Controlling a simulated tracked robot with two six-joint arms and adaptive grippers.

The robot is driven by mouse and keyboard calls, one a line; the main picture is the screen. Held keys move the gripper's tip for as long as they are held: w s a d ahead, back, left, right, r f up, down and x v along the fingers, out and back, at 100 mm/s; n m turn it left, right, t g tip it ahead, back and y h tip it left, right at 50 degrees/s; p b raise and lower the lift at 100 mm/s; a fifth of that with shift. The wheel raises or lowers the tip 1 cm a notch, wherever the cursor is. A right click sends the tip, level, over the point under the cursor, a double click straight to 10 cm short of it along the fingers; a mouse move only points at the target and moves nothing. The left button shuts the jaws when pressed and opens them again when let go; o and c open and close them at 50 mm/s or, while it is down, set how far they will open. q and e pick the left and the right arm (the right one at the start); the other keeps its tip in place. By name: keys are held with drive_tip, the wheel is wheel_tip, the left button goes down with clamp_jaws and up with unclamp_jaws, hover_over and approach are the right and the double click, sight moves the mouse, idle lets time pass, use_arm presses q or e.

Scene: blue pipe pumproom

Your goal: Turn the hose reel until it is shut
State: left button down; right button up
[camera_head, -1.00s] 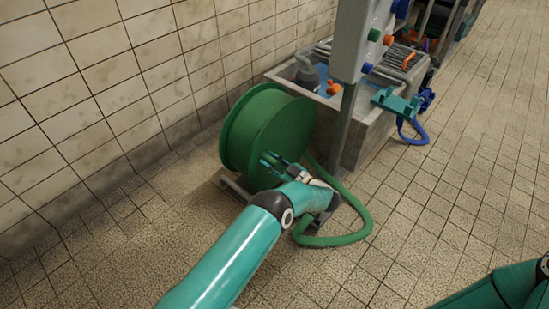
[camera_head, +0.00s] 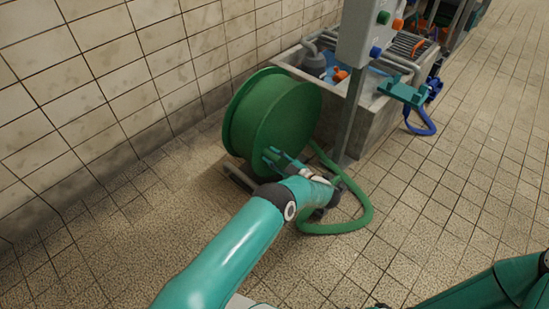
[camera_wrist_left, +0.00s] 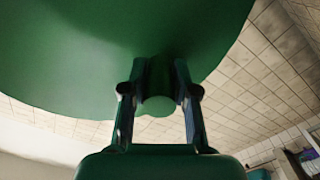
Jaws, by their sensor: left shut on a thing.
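The green hose reel (camera_head: 285,115) stands on the floor against the tiled wall in the head view. Its round face is turned towards the right. My left gripper (camera_head: 273,157) is at the lower part of this face. In the left wrist view, my left gripper (camera_wrist_left: 160,90) has its two fingers on either side of a short green handle (camera_wrist_left: 158,106) and is shut on it. The reel's green disc (camera_wrist_left: 90,45) fills the upper part of that view. My right arm shows at the lower right of the head view, but its gripper is out of frame.
A green hose (camera_head: 345,228) loops over the floor right of my left forearm. A grey post (camera_head: 353,120) and a stone trough (camera_head: 380,125) stand beside the reel. The tiled floor to the right is open.

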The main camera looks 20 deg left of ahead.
use_arm(q)
drive_tip(key=c, duration=1)
unclamp_jaws()
drive_tip(key=shift+s+a+f, duration=0.1)
drive_tip(key=shift+s+a, duration=0.1)
drive_tip(key=shift+a, duration=0.1)
drive_tip(key=shift+o, duration=0.6)
drive_tip(key=shift+w+d, duration=0.1)
drive_tip(key=shift+w, duration=0.05)
drive_tip(key=shift+d, duration=0.6)
drive_tip(key=v, duration=1.1)
drive_tip(key=shift+a, duration=0.1)
drive_tip(key=shift+c, duration=0.4)
